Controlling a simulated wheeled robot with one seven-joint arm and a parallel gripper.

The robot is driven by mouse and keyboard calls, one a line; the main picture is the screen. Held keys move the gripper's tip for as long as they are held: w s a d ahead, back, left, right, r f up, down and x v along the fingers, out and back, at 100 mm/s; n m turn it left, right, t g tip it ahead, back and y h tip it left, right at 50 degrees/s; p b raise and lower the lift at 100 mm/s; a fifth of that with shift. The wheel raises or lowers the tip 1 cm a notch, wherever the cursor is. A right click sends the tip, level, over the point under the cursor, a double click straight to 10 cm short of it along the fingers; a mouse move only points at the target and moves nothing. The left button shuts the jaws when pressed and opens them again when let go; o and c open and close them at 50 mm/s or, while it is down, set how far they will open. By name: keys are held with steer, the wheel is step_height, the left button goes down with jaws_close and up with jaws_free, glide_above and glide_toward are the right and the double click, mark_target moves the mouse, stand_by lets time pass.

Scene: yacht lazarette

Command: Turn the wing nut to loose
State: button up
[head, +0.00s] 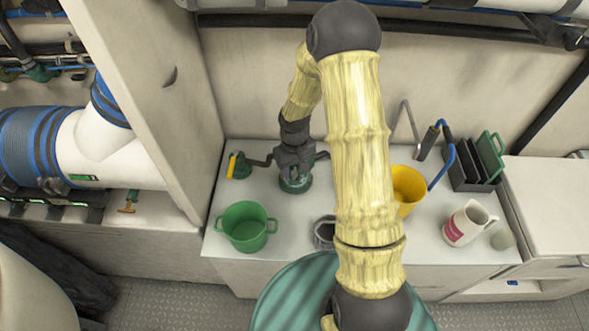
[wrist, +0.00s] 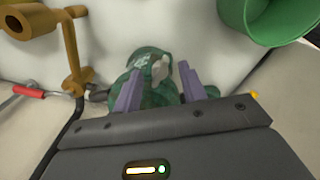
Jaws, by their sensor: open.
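A green round fitting (wrist: 146,56) stands on the white counter, below my gripper (wrist: 160,76). A small grey-green piece that looks like the wing nut (wrist: 161,68) shows on it, between the two purple fingertips. The fingers are open, one on each side of it. I cannot tell whether they touch it. A pale marking lies on the green top beside it, too small to read. In the head view my gripper (head: 295,160) points down over the green fitting (head: 296,184) and hides most of its top, so the nut does not show there.
A green pot (head: 246,227) stands at the counter's front left, and a yellow pot (head: 407,187) to the right. A yellow-handled valve (head: 238,165) is just left of the fitting.

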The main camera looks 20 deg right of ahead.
mark_target(294, 172)
steer(key=shift+f, duration=0.6)
jaws_close()
stand_by(0.8)
jaws_free()
steer(key=shift+r, duration=0.1)
step_height(294, 172, up, 17)
steer(key=shift+r+b, duration=0.15)
steer(key=shift+b, duration=0.3)
